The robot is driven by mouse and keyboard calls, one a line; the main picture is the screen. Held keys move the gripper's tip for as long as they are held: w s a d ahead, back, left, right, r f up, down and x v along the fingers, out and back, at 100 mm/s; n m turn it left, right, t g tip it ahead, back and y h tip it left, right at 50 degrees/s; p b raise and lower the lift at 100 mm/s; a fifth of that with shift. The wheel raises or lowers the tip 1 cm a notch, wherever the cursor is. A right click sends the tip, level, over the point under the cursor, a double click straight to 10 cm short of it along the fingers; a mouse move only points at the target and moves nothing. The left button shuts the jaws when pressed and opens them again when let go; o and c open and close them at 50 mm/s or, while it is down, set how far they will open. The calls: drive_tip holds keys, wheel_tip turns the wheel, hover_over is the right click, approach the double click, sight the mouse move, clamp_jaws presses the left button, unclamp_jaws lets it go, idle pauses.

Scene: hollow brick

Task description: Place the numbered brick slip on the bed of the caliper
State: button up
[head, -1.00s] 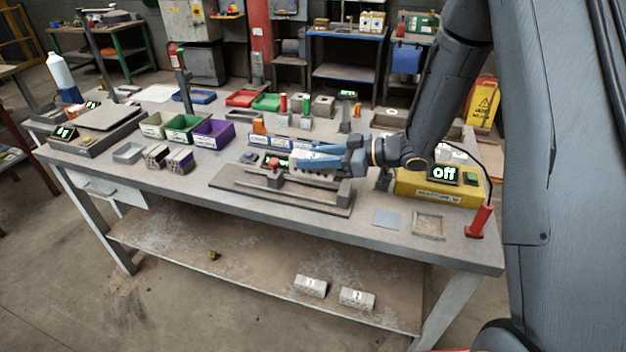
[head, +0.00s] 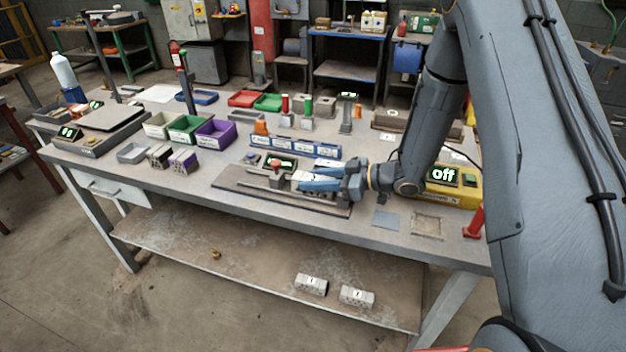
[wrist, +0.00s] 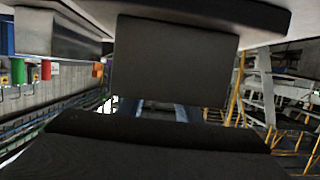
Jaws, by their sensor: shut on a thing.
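The caliper (head: 232,181) is a long dark bed with a red knob and a small lit display, lying along the front of the bench. My gripper (head: 312,181) comes in from the right, low over the bed. It is shut on a pale brick slip (head: 298,177), mostly hidden by the blue-grey fingers. The slip is at bed level, just right of the red knob; I cannot tell whether it touches the bed. Its number is not readable. In the wrist view, large dark surfaces fill the middle and bottom, and the slip cannot be made out with certainty.
A blue rack (head: 290,143) stands close behind the caliper. A yellow box (head: 462,190) reading "off" is to the right. A grey plate (head: 386,220) and a shallow tray (head: 428,223) lie at the front right. Coloured bins (head: 215,132) stand to the left.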

drive_tip(key=shift+f, duration=0.15)
drive_tip(key=o, duration=1.3)
drive_tip(key=shift+c, duration=0.2)
drive_tip(key=shift+d+r, duration=0.15)
drive_tip(key=shift+r, duration=0.05)
drive_tip(key=b+v, duration=0.3)
drive_tip(key=v, duration=0.8)
drive_tip(key=shift+s+d+r, duration=0.2)
drive_tip(key=shift+d, duration=0.1)
